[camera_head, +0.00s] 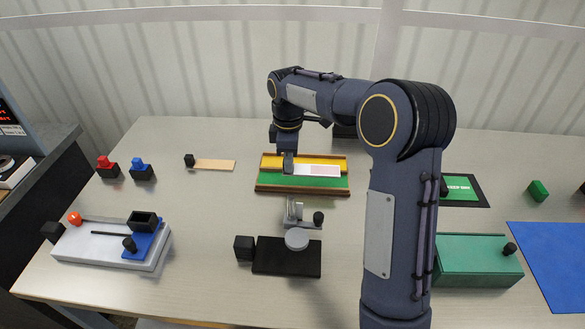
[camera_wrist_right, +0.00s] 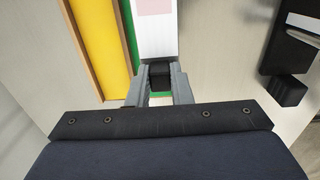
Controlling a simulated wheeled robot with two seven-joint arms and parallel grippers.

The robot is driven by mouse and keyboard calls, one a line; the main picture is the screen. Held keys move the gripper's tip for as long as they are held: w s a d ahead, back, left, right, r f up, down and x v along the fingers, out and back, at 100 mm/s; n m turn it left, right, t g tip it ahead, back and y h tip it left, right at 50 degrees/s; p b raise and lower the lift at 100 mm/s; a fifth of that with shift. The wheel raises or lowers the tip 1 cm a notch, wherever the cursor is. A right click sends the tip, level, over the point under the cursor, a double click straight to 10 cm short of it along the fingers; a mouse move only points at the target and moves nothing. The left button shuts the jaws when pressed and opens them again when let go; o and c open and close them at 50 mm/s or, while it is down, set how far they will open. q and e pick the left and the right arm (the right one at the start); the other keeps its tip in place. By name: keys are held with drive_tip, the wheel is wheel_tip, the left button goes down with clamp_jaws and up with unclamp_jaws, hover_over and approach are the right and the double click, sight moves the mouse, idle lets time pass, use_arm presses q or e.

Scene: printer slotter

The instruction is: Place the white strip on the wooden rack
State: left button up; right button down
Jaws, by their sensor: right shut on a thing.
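The white strip (camera_head: 318,170), with a pale pink patch, lies over or just above the wooden rack (camera_head: 302,190) in the head view. The rack has wooden rails, a yellow band (camera_wrist_right: 102,35) and a green band. My right gripper (camera_head: 288,168) is at the strip's left end. In the right wrist view, my right gripper (camera_wrist_right: 160,88) is shut on a black block at the near end of the white strip (camera_wrist_right: 157,35). The strip runs roughly parallel to the rack's bands, beside the yellow one and over the green. Whether it rests on the rack is unclear. My left gripper is out of view.
A grey metal fixture (camera_head: 298,215) and a black plate device (camera_head: 287,256) stand in front of the rack. A thin wooden strip (camera_head: 215,165) lies to its left. A white and blue device (camera_head: 110,243) is front left, a green box (camera_head: 478,262) front right.

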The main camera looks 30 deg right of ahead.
sight(292, 180)
drive_tip(key=shift+w+d+f, duration=0.25)
drive_tip(key=shift+d+f, duration=0.2)
drive_tip(key=shift+f, duration=0.15)
drive_tip(key=shift+w+d+f, duration=0.1)
drive_tip(key=shift+d+f, duration=0.05)
drive_tip(key=shift+f, duration=0.8)
drive_tip(key=shift+w+d+f, duration=0.1)
drive_tip(key=shift+f, duration=0.85)
drive_tip(key=shift+f, duration=0.15)
drive_tip(key=c, duration=1.6)
unclamp_jaws()
drive_tip(key=shift+r, duration=3.95)
